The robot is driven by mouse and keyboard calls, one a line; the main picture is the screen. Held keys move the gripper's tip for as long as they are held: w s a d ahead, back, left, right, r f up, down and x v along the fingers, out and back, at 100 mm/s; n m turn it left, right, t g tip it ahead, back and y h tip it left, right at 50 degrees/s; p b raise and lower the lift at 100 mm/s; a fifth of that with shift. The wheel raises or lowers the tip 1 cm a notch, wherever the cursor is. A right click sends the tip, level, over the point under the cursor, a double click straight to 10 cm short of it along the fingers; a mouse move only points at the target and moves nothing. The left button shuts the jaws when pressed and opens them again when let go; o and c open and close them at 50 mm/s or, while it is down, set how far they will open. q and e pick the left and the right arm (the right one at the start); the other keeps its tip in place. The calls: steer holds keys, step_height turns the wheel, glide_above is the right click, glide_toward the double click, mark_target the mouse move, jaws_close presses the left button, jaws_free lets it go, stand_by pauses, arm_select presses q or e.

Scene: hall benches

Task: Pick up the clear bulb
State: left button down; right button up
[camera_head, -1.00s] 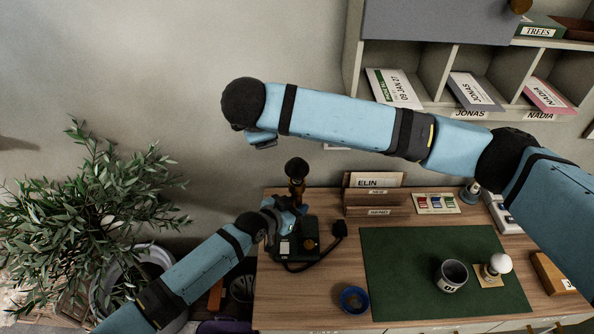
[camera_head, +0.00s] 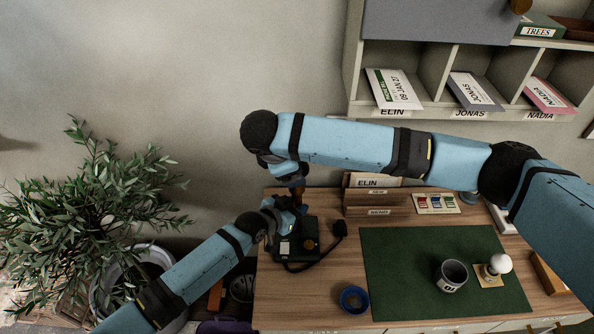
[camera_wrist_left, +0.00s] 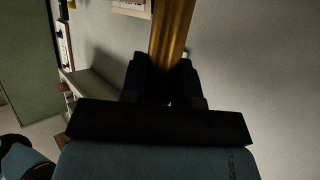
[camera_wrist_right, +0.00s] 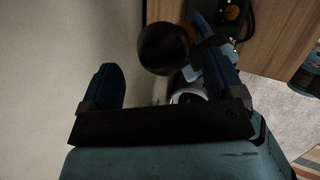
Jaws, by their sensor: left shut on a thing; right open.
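A lamp with a dark base (camera_head: 285,241) stands at the left of the desk. My left gripper (camera_head: 293,207) is shut on its brass-coloured stem, which fills the jaws in the left wrist view (camera_wrist_left: 172,35). A dark round bulb-like ball (camera_wrist_right: 164,49) tops the lamp. My right gripper (camera_head: 297,181) is open just above the lamp, and the ball shows between its fingers in the right wrist view; contact cannot be told. A white bulb (camera_head: 500,263) stands upright on a small wooden holder (camera_head: 488,280).
A green mat (camera_head: 400,260) carries a dark cup (camera_head: 451,275). A blue bowl (camera_head: 354,299) lies left of it. A wooden letter rack (camera_head: 361,198) stands close right of the lamp. A plant (camera_head: 85,205) is at left, wall shelves (camera_head: 435,70) above.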

steer(key=shift+x, duration=1.95)
steer(key=shift+s+a+f, duration=0.1)
steer(key=shift+s, duration=0.05)
steer(key=c, duration=0.8)
steer(key=shift+c, duration=0.2)
step_height(320, 180, up, 10)
steer(key=shift+r, duration=0.1)
arm_select(q)
steer(key=c, duration=0.8)
jaws_free()
steer(key=shift+a, duration=0.1)
